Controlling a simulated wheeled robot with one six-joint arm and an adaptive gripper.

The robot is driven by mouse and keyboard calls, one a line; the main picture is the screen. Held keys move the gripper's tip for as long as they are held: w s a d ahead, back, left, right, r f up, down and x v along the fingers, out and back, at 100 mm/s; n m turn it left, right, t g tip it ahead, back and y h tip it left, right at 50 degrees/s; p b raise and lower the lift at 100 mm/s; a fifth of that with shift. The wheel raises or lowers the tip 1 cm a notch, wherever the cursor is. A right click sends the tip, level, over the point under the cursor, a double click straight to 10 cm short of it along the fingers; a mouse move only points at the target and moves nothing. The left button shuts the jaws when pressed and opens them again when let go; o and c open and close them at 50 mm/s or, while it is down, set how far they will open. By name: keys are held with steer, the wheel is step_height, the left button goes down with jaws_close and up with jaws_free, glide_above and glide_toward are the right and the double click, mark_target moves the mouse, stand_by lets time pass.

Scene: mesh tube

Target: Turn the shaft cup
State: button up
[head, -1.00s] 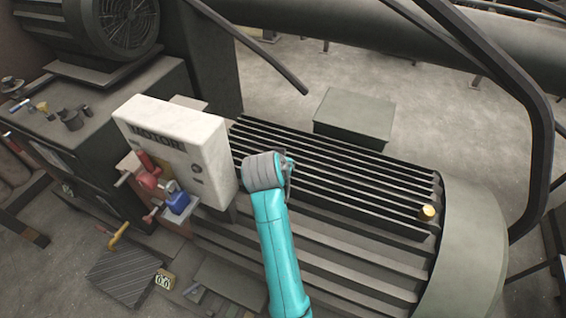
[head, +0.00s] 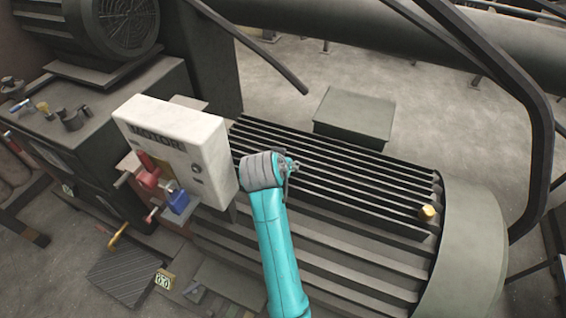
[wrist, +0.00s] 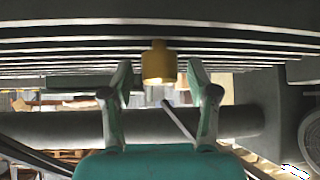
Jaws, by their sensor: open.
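The shaft cup appears to be the small yellow cup (head: 428,212) on the right part of the ribbed motor housing. In the wrist view the yellow cup (wrist: 158,63) shows upside down against the ribs, between my fingers as seen from there. My gripper (wrist: 161,66) is open, with one teal finger to each side of the cup and a gap on both sides. The cup's depth relative to the fingertips is hard to judge.
A white MOTOR box (head: 178,150) with red and blue handles stands left of my arm. A curved dark rail (head: 540,130) rises at the right. A flat dark box (head: 354,115) lies behind the ribs. The rib tops near the cup look clear.

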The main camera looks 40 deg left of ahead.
steer(key=v, duration=1.1)
steer(key=shift+s+d+r, duration=0.15)
steer(key=shift+s+r, duration=0.1)
steer(key=w+d+n+g+y, duration=0.4)
steer(key=w+n+g+y, duration=0.25)
steer(key=n, duration=0.55)
steer(key=shift+g+h, duration=0.25)
steer(key=shift+h, duration=0.2)
steer(key=x, duration=1.1)
steer(key=shift+d+f, duration=0.25)
jaws_close()
steer(key=shift+m, duration=0.3)
